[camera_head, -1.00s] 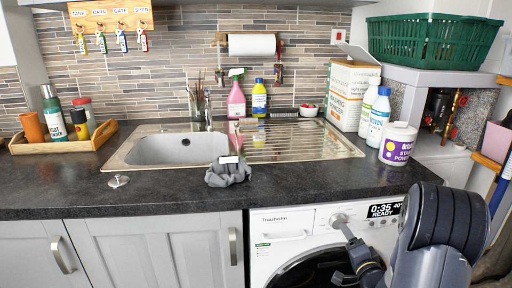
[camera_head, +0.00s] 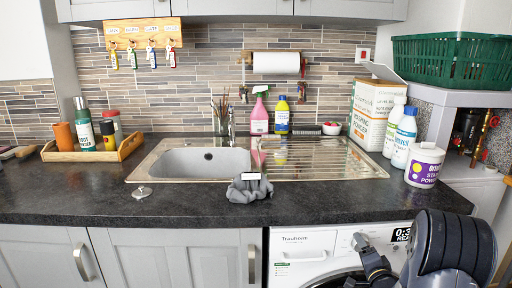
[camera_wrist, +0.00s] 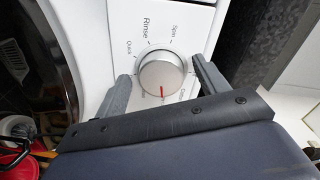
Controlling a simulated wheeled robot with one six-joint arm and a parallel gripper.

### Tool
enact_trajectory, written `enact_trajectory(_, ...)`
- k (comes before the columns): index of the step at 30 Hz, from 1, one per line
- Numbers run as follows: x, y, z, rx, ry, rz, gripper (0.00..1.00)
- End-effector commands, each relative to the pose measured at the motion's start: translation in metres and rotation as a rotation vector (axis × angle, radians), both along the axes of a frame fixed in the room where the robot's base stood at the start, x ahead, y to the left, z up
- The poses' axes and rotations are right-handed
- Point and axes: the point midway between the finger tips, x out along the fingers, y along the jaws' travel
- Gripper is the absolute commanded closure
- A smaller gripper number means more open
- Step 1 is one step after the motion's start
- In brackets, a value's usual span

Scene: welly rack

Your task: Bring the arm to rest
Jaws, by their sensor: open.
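My gripper (camera_head: 370,262) is at the front of the white washing machine (camera_head: 298,240), at the right of the head view. In the wrist view my gripper (camera_wrist: 161,70) is open, with one finger on either side of the round silver dial (camera_wrist: 162,76). A gap shows between each finger and the dial, though contact at the tips is hard to judge. The dial's red mark points toward the bottom of the picture. The dial (camera_head: 360,240) also shows in the head view, just beyond the fingers. My dark arm covers part of the machine's display (camera_head: 401,234).
The dark worktop (camera_head: 320,205) overhangs just above the machine's panel. A grey cloth (camera_head: 249,190) lies at the sink's front edge. A white tub (camera_head: 424,165) and bottles stand at the right, below a green basket (camera_head: 450,62). Cupboards are at the left.

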Motion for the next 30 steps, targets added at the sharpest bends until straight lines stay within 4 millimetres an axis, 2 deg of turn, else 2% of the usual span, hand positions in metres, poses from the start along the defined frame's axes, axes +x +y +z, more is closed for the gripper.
enact_trajectory(5, -0.015, -0.001, 0.001, 0.031, 0.002, -0.002, 0.31)
enact_trajectory(18, -0.101, -0.004, 0.006, 0.03, 0.002, -0.004, 0.31)
enact_trajectory(20, -0.109, -0.004, 0.006, 0.03, 0.001, -0.003, 0.31)
enact_trajectory(21, -0.095, -0.002, 0.005, 0.027, -0.002, 0.004, 0.31)
enact_trajectory(30, -0.033, 0.0, 0.002, 0.027, -0.001, 0.003, 0.31)
